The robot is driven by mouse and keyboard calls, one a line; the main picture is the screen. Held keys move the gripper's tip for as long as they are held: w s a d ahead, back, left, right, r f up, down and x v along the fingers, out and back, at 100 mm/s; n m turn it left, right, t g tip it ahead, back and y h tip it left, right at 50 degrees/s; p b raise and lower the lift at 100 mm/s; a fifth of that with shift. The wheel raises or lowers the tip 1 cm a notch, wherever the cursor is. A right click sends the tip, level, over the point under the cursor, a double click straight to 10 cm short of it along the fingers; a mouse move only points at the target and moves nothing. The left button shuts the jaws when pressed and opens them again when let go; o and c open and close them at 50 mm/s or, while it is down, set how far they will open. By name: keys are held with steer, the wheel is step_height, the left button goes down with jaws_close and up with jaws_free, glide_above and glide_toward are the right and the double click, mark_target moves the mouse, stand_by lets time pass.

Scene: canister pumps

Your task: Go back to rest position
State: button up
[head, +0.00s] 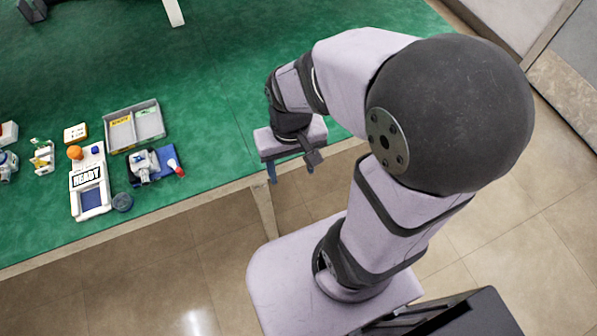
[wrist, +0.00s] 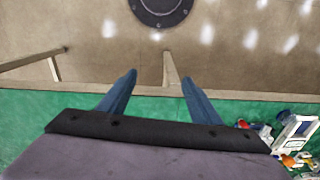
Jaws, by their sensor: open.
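My gripper (head: 291,172) hangs by the front edge of the green table in the head view, close to my own base. Its two blue fingers point down. In the wrist view my gripper (wrist: 160,85) shows its two fingers spread apart with nothing between them, only floor and the table edge behind. It is open and empty, well to the right of the objects on the table.

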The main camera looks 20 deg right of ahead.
steer(key=shift+s+d+f+n, duration=0.15)
steer(key=shift+s+d+n, duration=0.1)
steer(key=shift+s, duration=0.25)
steer(key=shift+s+d+f+n, duration=0.1)
steer(key=shift+s+d+n, duration=0.15)
steer(key=shift+s, duration=0.2)
steer(key=shift+a+r+p, duration=0.1)
steer(key=shift+r+p, duration=0.75)
steer(key=shift+p, duration=0.05)
